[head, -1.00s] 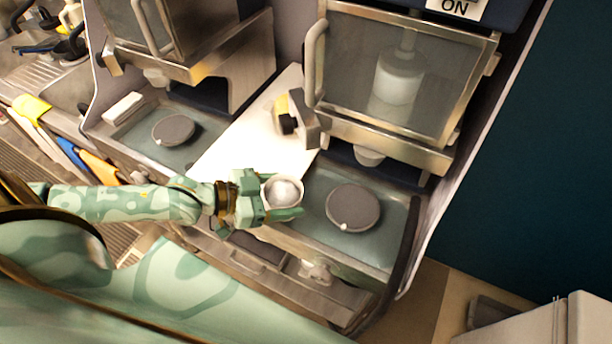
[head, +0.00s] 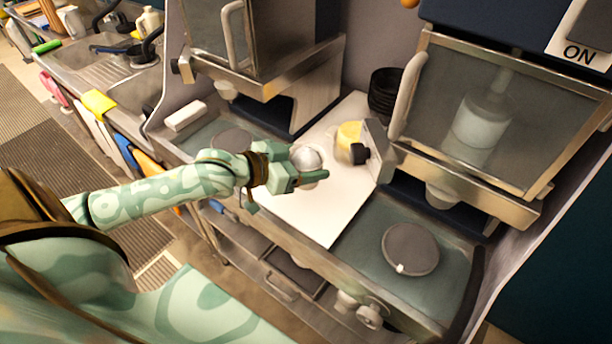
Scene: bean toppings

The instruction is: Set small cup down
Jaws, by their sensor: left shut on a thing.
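A small cup (head: 306,158), whitish and round, is held in my left gripper (head: 312,178). The gripper is shut on the cup, with its fingers at the cup's near side. The cup is over the white board (head: 317,208) between the two machines. I cannot tell whether its base touches the board. My right gripper is not in view.
A round grey plate (head: 410,248) lies in the right machine's tray, and another (head: 232,140) lies partly behind my left arm. A yellow item (head: 348,140) and dark stacked bowls (head: 384,92) stand at the board's back. The board's front part is clear.

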